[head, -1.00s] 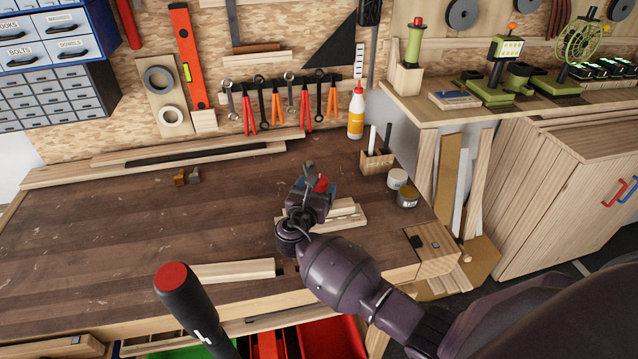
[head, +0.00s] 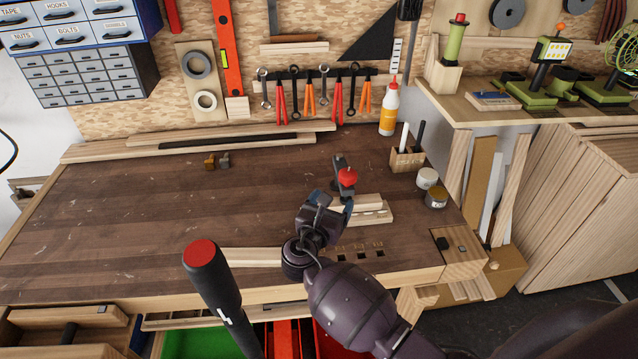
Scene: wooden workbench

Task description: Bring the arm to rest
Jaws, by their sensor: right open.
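My right gripper (head: 335,201) is over the right part of the workbench (head: 130,220), its arm coming in from the lower right. Its fingers are apart, with nothing visible between them. Just beyond the fingertips is a dark tool with a round red knob (head: 347,177); its lower part is partly hidden, and I cannot tell if the gripper touches it. Light wooden pieces (head: 374,212) lie just right of the gripper, partly covered by it. My left gripper is not in view.
A glue bottle (head: 388,112), a wooden holder (head: 407,159) and two small jars, one white (head: 427,178), stand at the back right. Long wooden strips (head: 110,149) lie along the back. The left and middle bench top is mostly clear. Open drawers show below the front edge.

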